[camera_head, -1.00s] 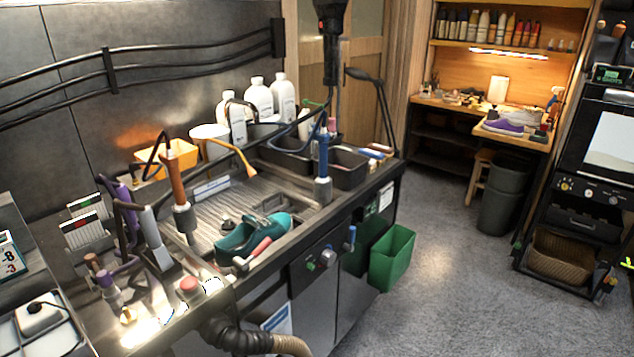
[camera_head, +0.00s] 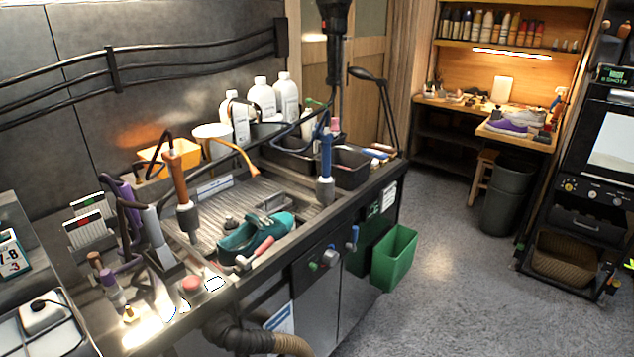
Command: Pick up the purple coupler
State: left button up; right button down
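A small upright fitting with a purple top (camera_head: 110,281), which looks like the purple coupler, stands on the metal counter at the lower left. A similar brown-topped fitting (camera_head: 96,262) stands just behind it. A purple handled tool with a looping hose (camera_head: 129,196) rises in a holder farther back. Neither of my grippers shows in the head view.
A teal shoe (camera_head: 255,233) lies on the sink grate, a red-handled brush (camera_head: 255,252) in front. A red button (camera_head: 191,285) sits right of the fittings. Orange (camera_head: 179,183) and blue (camera_head: 326,160) handled tools stand upright. Floor is open at right.

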aim_at(106, 275)
jog(key=u, duration=1.3)
